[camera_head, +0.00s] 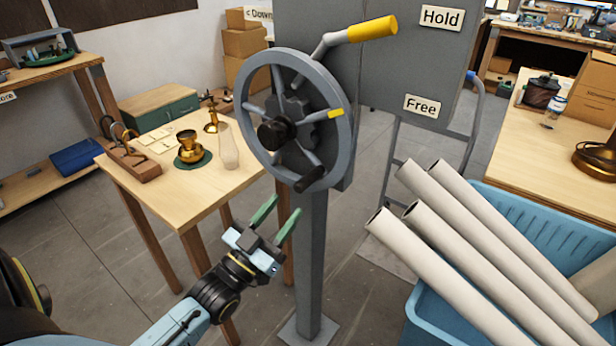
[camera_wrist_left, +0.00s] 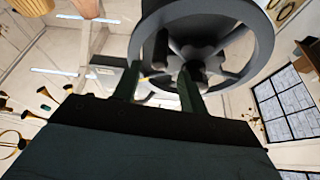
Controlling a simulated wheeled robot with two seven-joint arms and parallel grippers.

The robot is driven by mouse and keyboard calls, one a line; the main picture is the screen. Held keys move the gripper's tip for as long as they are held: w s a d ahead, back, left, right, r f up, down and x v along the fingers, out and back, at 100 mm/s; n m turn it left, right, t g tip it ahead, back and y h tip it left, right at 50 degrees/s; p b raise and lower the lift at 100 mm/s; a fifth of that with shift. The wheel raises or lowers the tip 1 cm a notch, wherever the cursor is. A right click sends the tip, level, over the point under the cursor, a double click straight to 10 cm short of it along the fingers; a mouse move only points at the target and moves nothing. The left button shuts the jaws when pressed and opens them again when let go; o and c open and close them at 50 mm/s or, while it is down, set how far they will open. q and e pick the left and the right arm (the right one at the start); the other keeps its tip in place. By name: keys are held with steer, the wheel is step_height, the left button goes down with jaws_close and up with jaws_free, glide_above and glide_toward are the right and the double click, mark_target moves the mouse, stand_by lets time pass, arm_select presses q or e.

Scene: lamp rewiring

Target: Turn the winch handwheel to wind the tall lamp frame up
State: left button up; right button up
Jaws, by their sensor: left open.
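The grey spoked winch handwheel (camera_head: 275,133) is mounted on a grey post (camera_head: 312,255) in the middle of the head view. A dark grip (camera_head: 308,180) sticks out from its lower rim. My left gripper (camera_head: 285,207) is open and empty, below the wheel with its green fingers pointing up at the lower rim. In the left wrist view the wheel (camera_wrist_left: 197,70) fills the top, beyond the two fingers (camera_wrist_left: 158,88). Fingers and wheel look apart in the head view. A yellow-handled lever (camera_head: 372,29) rises above the wheel. I cannot make out the tall lamp frame. My right gripper is out of view.
A wooden table (camera_head: 205,205) with brass parts stands left of the post. A blue crate (camera_head: 510,205) of pale tubes (camera_head: 480,250) is at the right. Signs read "Hold" (camera_head: 441,17) and "Free" (camera_head: 422,106) on a grey panel behind. Bare floor lies around the post.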

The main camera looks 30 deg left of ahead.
mark_target(315, 171)
arm_select(q)
steer(key=x, duration=0.9)
steer(key=shift+w+p, duration=0.2)
steer(key=shift+p, duration=0.15)
steer(key=shift+c, duration=0.4)
jaws_close()
